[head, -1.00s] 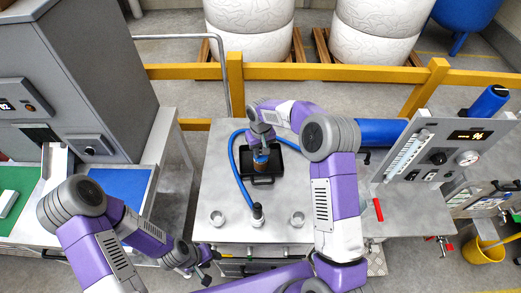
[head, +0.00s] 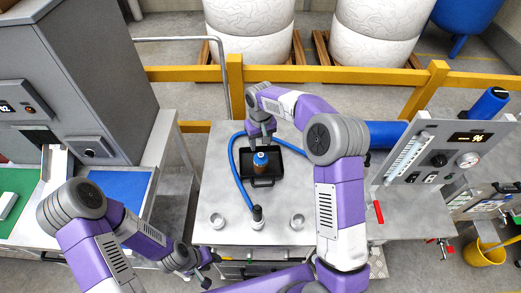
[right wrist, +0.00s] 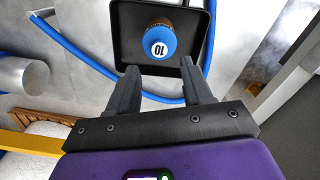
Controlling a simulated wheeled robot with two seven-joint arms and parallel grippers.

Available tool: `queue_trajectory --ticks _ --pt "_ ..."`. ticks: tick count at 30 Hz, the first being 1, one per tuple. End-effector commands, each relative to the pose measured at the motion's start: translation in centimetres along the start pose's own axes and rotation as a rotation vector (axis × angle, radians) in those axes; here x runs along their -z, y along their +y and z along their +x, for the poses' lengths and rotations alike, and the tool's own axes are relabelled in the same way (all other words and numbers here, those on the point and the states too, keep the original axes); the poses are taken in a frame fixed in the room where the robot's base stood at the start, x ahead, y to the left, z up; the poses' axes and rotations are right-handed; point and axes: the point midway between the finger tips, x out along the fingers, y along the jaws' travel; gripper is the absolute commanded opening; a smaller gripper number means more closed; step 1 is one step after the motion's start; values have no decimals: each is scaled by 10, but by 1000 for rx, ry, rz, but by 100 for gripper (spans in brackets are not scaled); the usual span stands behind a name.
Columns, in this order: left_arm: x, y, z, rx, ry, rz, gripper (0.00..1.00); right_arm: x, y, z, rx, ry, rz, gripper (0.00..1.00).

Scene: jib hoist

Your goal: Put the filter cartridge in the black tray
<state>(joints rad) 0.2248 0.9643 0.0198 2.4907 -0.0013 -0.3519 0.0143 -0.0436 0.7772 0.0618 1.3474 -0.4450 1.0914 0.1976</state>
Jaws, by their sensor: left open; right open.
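The filter cartridge, with a blue top and an orange-brown body (head: 261,162), stands upright in the black tray (head: 290,176). In the right wrist view the cartridge's blue cap (right wrist: 160,42), marked 10, shows inside the tray (right wrist: 125,35). My right gripper (head: 262,140) is open and empty, behind and above the cartridge. In the right wrist view its two fingers (right wrist: 165,82) are apart, with the cartridge beyond their tips and not touching them. My left gripper (head: 208,270) is open and empty, low at the front left of the metal table.
A blue hose (head: 237,180) curves around the tray's left side to a black nozzle (head: 257,213). Two metal cups (head: 217,220) (head: 297,221) stand near the table's front. A gauge panel (head: 440,150) is at the right. A yellow rail (head: 330,72) runs behind the table.

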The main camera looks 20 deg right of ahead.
Motion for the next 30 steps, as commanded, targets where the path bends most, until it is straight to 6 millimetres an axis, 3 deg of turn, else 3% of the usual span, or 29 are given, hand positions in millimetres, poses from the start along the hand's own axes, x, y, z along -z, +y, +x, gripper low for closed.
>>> queue_trajectory --ticks 3,9,30 --pt "0 0 0 0 0 0 42 1 0 -25 0 3 0 50" --pt "0 0 -1 0 0 0 42 0 0 -50 0 0 0 50" --pt "0 0 -1 0 0 0 42 0 0 -56 0 -1 0 50"
